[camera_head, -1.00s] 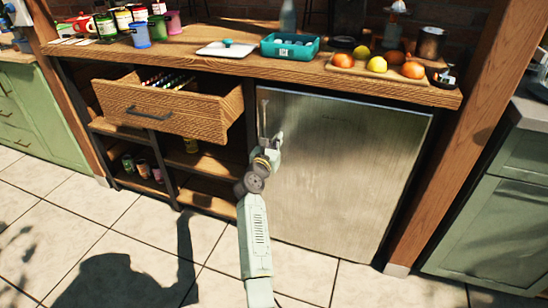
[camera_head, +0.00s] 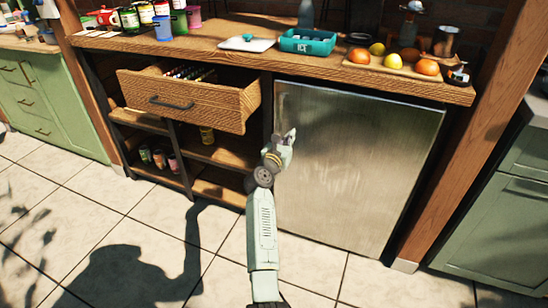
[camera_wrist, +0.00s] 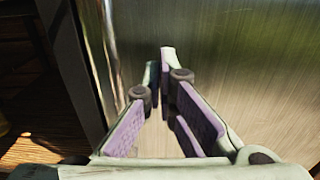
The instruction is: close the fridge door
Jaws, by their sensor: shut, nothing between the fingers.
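The fridge door (camera_head: 350,165) is a brushed steel panel under the right half of the wooden counter. It looks flush with its surround, though a small gap at its left edge cannot be ruled out. My gripper (camera_head: 291,134) is in front of the door's upper left part, close to the left edge. In the wrist view, my gripper (camera_wrist: 162,62) has its fingers together and empty, pointing at the steel door (camera_wrist: 240,65). The door's left edge and a dark post (camera_wrist: 72,65) run along the left there. Whether the fingertips touch the door is unclear.
A wooden drawer (camera_head: 190,107) stands pulled out left of the fridge, above open shelves (camera_head: 215,152). The tiled floor (camera_head: 150,225) is clear.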

